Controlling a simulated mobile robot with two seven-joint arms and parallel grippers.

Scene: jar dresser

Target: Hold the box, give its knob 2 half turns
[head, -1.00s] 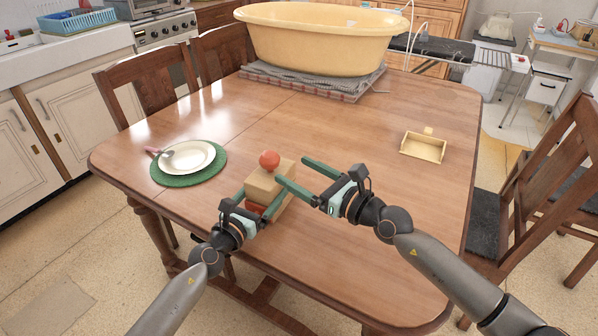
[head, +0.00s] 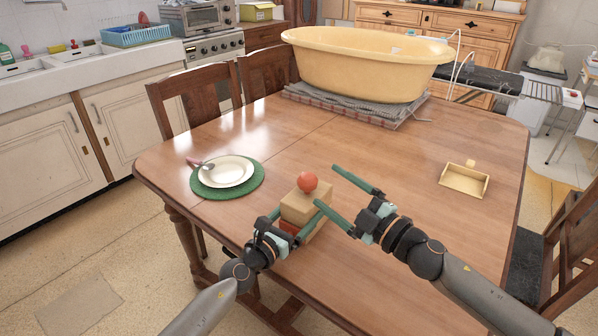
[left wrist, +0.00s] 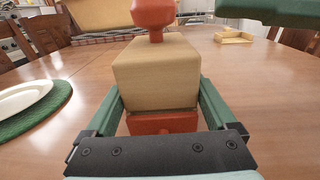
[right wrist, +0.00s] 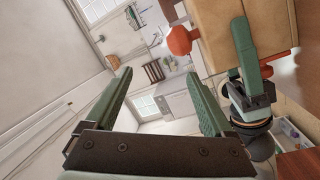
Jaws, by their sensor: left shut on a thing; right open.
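The box (head: 299,211) is a tan wooden block with a red lower part, standing near the table's front edge. Its round red knob (head: 307,182) sits on top. My left gripper (head: 297,222) is shut on the box, one finger along each side, as the left wrist view also shows on the box (left wrist: 157,75). My right gripper (head: 326,185) is open and empty, to the right of the knob with its fingertips towards it. In the right wrist view the knob (right wrist: 180,40) lies beyond the fingers and is not between them.
A white plate (head: 226,172) with a utensil lies on a green mat (head: 199,187) to the left. A small yellow tray (head: 464,181) lies at the right. A large yellow tub (head: 365,68) stands at the back on folded cloth. The middle of the table (head: 400,150) is clear.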

